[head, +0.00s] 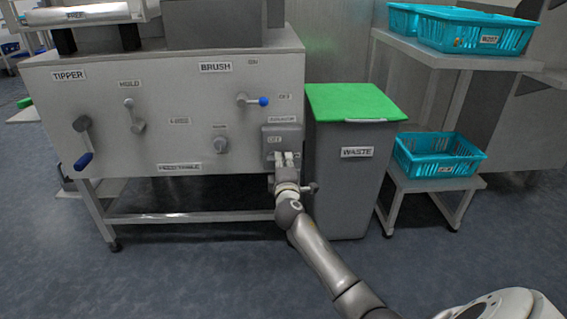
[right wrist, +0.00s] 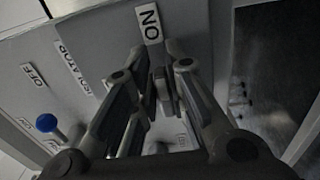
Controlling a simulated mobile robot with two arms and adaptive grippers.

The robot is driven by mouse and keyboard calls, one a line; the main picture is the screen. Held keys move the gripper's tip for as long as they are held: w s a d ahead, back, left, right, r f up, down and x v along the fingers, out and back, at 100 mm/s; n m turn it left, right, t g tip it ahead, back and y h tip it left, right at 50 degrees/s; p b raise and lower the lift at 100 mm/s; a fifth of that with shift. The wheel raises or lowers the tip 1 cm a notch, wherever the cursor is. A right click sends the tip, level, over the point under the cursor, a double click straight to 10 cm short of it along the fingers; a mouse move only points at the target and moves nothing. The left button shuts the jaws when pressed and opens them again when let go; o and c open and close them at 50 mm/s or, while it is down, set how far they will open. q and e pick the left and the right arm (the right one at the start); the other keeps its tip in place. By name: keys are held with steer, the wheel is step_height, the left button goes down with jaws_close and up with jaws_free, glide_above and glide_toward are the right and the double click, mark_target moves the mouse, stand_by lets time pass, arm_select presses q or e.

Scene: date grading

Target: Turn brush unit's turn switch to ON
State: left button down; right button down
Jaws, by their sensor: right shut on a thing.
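The brush unit's turn switch, a grey lever with a blue tip (head: 252,100), sits under the BRUSH label (head: 215,67). It points right, towards the OFF label (head: 284,97); an ON label (head: 252,62) is above it. The blue tip shows in the right wrist view (right wrist: 46,122). Below is the grey isolator box (head: 282,131) with its own ON label (right wrist: 150,22). My right gripper (head: 286,161) is at the box's lower front, shut on a small grey part there, seemingly the isolator's handle, mostly hidden between the fingers. My left gripper is not in view.
A grey waste bin (head: 346,190) with a green lid stands close right of the isolator. A round knob (head: 220,144) and other levers (head: 82,124) are on the panel to the left. Teal crates (head: 437,155) stand on shelves at right. The floor in front is clear.

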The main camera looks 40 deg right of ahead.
steer(key=c, duration=1.5)
jaws_free()
steer(key=shift+o, duration=0.2)
steer(key=v, duration=1.2)
steer(key=shift+s, duration=0.1)
